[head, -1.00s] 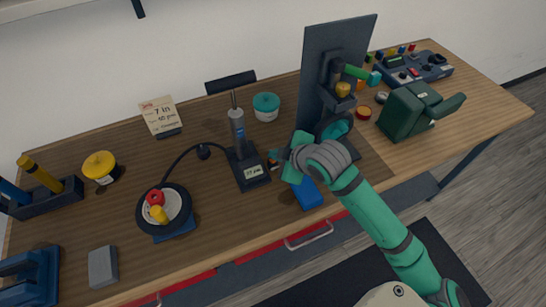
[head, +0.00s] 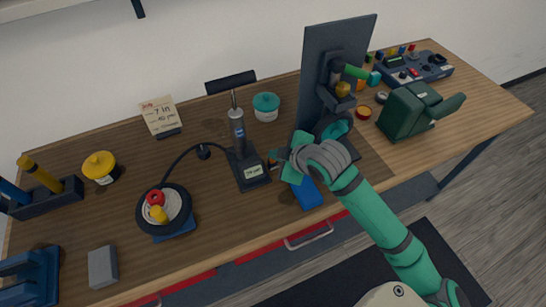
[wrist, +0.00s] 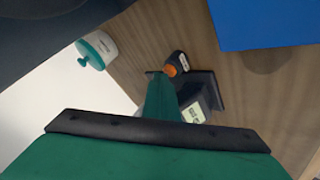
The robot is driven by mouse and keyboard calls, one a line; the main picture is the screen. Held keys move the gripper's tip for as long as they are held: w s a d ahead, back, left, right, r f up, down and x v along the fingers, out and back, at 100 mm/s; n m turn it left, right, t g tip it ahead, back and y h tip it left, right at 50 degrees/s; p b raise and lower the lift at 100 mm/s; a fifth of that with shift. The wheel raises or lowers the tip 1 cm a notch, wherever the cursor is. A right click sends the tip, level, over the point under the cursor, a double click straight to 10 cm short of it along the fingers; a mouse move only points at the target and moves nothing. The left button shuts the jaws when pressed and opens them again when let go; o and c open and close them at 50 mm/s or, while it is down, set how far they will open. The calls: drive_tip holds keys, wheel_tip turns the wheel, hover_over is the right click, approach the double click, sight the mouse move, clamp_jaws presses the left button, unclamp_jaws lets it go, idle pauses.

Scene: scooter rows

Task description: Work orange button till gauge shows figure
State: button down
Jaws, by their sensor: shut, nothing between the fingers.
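The pump (head: 239,135) stands upright on the table, with a dark base and a small pale gauge display (head: 254,171); its figure is too small to read surely. The display also shows in the wrist view (wrist: 193,113). The orange button (wrist: 171,70) is on a dark knob at the side of the pump, facing my gripper. In the head view the button (head: 272,163) is small and partly hidden. My gripper (wrist: 157,75) is shut and empty, its tips close beside the button; I cannot tell whether they touch it.
A paper card (head: 161,117) with writing stands at the back. A hose runs from the pump to a round black piece (head: 177,220) with red and yellow knobs. A blue block (head: 307,194) lies below my wrist. A tall dark panel (head: 330,70) stands close behind my arm.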

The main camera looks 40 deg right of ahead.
sight(275, 163)
drive_tip(key=shift+r, duration=0.85)
drive_tip(key=shift+r, duration=2.5)
